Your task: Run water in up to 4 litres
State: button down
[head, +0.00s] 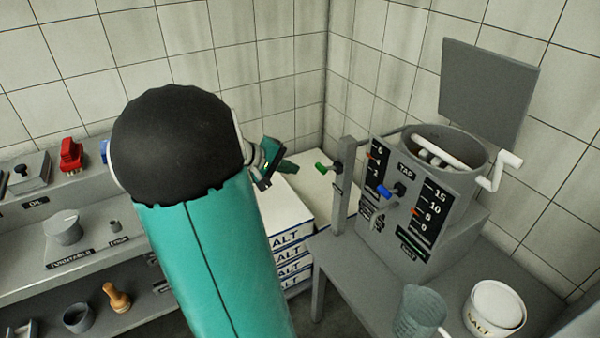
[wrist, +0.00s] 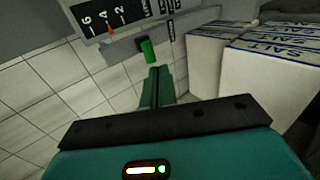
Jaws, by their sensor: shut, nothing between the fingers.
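The grey machine with a round tank (head: 440,165) stands at the right. A blue handle (head: 384,191) sticks out beside its TAP label. A small scale (head: 376,168) carries an orange pointer; in the wrist view, this scale (wrist: 123,14) shows the pointer close to the 4. A green-tipped lever (head: 321,168) sticks out at the machine's left; its green grip also shows in the wrist view (wrist: 148,51). My gripper (head: 275,167) is shut and empty, left of the green grip. In the wrist view its fingertips (wrist: 154,73) are just below the grip, apparently apart from it.
Stacked SALT boxes (head: 290,228) stand below and behind my gripper. A larger scale (head: 430,215), a white crank (head: 500,170) and a raised grey lid (head: 487,88) are on the machine. A clear jug (head: 420,312) and a salt tub (head: 495,307) stand at front right.

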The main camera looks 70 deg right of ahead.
jog(key=v, duration=0.6)
jog(key=shift+d+r, duration=0.15)
jog(key=shift+r, duration=0.1)
jog(key=shift+w, duration=0.1)
jog(key=w+a+r+n+t+y, duration=0.15)
jog(key=w+a+t, duration=0.25)
jog(key=a, duration=0.9)
jog(key=w+a+n+t+y, duration=0.3)
jog(key=w+a+t, duration=0.15)
jog(key=a, duration=0.75)
jog(key=s+a+r+n+t+y, duration=0.2)
jog(key=a+n+t+y, duration=0.1)
jog(key=a, duration=1.7)
jog(key=shift+n+t+y, duration=0.35)
jog(key=shift+t+y, duration=0.1)
jog(key=shift+t, duration=0.2)
